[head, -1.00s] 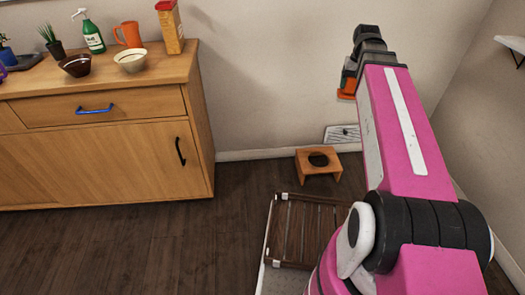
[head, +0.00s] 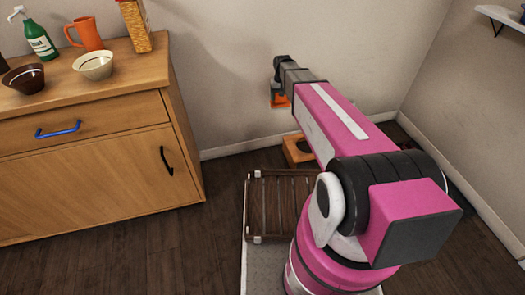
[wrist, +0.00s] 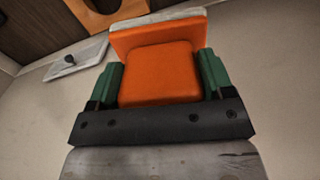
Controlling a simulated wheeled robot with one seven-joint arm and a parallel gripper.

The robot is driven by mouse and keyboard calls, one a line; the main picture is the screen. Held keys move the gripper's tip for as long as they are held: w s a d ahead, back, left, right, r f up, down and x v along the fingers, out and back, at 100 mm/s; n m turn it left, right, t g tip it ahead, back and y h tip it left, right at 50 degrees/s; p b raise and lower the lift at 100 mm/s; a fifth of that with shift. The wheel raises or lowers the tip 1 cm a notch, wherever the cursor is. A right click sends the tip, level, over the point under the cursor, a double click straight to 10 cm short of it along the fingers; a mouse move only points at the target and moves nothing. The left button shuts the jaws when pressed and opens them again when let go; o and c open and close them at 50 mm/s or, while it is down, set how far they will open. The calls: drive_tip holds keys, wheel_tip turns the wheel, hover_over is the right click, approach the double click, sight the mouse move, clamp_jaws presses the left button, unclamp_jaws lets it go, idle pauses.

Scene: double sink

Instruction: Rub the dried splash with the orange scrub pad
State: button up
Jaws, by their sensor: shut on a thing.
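The orange scrub pad (wrist: 158,72) is held between the green fingers of my gripper (wrist: 160,80) in the wrist view. It has a block-like grip and a wider plate with a pale outer layer. In the head view, a bit of the orange pad (head: 281,101) shows below the end of my arm, in front of the wall. My gripper (head: 279,90) is small and partly hidden there. I cannot make out the dried splash in either view.
A small wooden stool (head: 297,152) stands by the wall, partly behind my arm. A white shelf (head: 503,15) is at upper right.

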drive_tip(key=shift+n, duration=0.8)
drive_tip(key=shift+s+a+f, duration=0.4)
drive_tip(key=shift+a+f, duration=1.05)
drive_tip(key=shift+f, duration=6.05)
drive_tip(key=shift+s+a+f, duration=0.4)
drive_tip(key=shift+a+f, duration=1.1)
drive_tip(key=shift+f, duration=5.95)
drive_tip(key=shift+s+a+f, duration=0.4)
drive_tip(key=shift+a+f, duration=1.05)
drive_tip(key=shift+f, duration=6.05)
drive_tip(key=shift+s+d+f, duration=0.1)
drive_tip(key=shift+s+f, duration=0.35)
drive_tip(key=shift+s, duration=0.1)
drive_tip(key=shift+s+d, duration=0.25)
drive_tip(key=shift+s, duration=0.5)
drive_tip(key=shift+s+d, duration=0.2)
drive_tip(key=shift+s, duration=0.5)
drive_tip(key=w, duration=0.2)
drive_tip(key=w+a, duration=0.1)
drive_tip(key=w, duration=0.1)
wheel_tip(320, 180, up, 2)
drive_tip(key=shift+s+r, duration=0.15)
drive_tip(key=shift+r, duration=2.85)
